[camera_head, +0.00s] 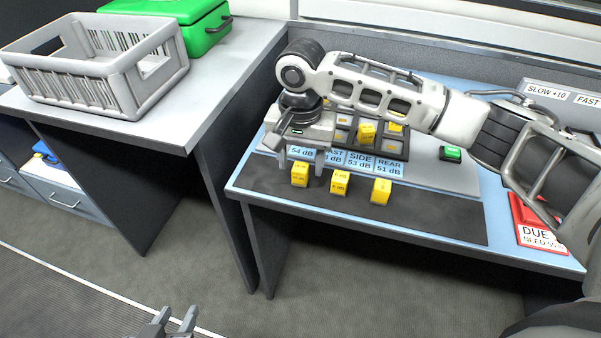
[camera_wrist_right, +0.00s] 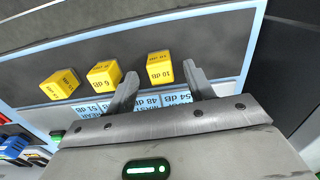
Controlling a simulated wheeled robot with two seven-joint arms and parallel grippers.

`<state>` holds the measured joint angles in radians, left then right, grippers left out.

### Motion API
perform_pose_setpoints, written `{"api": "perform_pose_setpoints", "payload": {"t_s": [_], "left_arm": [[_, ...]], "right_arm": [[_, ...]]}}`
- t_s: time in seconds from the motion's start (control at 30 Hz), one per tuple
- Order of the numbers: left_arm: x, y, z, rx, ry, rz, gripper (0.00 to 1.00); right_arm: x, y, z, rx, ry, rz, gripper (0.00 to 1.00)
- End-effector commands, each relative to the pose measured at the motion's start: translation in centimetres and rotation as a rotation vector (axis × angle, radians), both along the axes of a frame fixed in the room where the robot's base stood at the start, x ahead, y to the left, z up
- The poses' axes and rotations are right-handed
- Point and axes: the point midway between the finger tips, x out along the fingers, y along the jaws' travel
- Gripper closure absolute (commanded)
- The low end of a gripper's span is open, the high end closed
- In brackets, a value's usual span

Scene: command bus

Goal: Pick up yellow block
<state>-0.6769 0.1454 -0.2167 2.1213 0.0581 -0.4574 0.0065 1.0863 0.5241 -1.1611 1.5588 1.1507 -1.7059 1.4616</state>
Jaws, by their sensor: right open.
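Three yellow blocks with dB lettering stand in a row on the dark mat: a left block (camera_head: 300,174), a middle block (camera_head: 340,182) and a right block (camera_head: 381,191). My right gripper (camera_head: 300,166) is open and empty, pointing down at the left block. In the wrist view this block, marked 10 dB (camera_wrist_right: 159,64), shows in line with the gap between the fingers; I cannot tell whether they touch it. The 6 dB block (camera_wrist_right: 103,76) and another block (camera_wrist_right: 60,85) are beside it. My left gripper (camera_head: 176,323) is open and empty, low at the bottom edge.
A rack behind the mat holds more yellow pieces, including a raised block (camera_head: 367,132). Labels reading dB values (camera_head: 360,162) line its front. A green button (camera_head: 450,154) and a red sign (camera_head: 533,225) are to the right. A grey crate (camera_head: 85,75) stands on the left counter.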

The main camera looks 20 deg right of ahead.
Motion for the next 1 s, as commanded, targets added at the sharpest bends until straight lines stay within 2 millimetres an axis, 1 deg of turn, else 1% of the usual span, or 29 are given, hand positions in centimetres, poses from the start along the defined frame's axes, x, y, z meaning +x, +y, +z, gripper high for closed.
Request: {"api": "perform_pose_setpoints", "payload": {"t_s": [0.03,0.1,0.2,0.43,0.47,0.5,0.57,0.6,0.63,0.87,1.0], "left_arm": [[0.0,0.0,0.0,-0.001,-0.001,0.001,0.64],[0.0,0.0,0.0,-0.003,-0.002,0.001,0.64],[0.1,0.0,0.0,-0.005,-0.003,0.002,0.64],[0.0,-0.1,0.1,-0.007,-0.002,0.003,0.64],[0.0,-0.1,0.1,-0.007,-0.002,0.003,0.64],[0.0,-0.1,0.1,-0.007,-0.002,0.003,0.64],[0.0,-0.1,0.0,-0.007,-0.002,0.004,0.64],[0.0,-0.1,0.0,-0.007,-0.002,0.004,0.64],[0.0,-0.1,0.0,-0.007,-0.002,0.004,0.64],[0.0,0.0,-0.1,-0.006,0.001,0.004,0.64],[-0.1,0.0,-0.2,-0.005,0.003,0.004,0.64]], "right_arm": [[0.0,0.0,-0.9,-0.001,0.002,0.0,0.47],[0.0,0.0,-1.7,-0.002,0.001,0.0,0.47],[0.0,0.0,-2.4,-0.001,-0.002,0.0,0.47],[0.0,0.0,-2.5,-0.001,-0.002,0.001,0.47],[0.0,0.0,-2.5,-0.001,-0.002,0.001,0.53],[0.0,0.0,-2.5,-0.001,-0.002,0.001,0.64],[0.0,0.0,-2.5,-0.001,-0.002,0.001,0.81],[0.0,0.0,-2.5,-0.001,-0.002,0.001,0.92],[0.0,0.0,-2.4,-0.001,-0.002,0.001,0.96],[0.0,0.0,-2.4,0.0,-0.002,0.001,0.96],[0.1,0.0,-2.1,0.001,-0.003,0.001,0.96]]}}
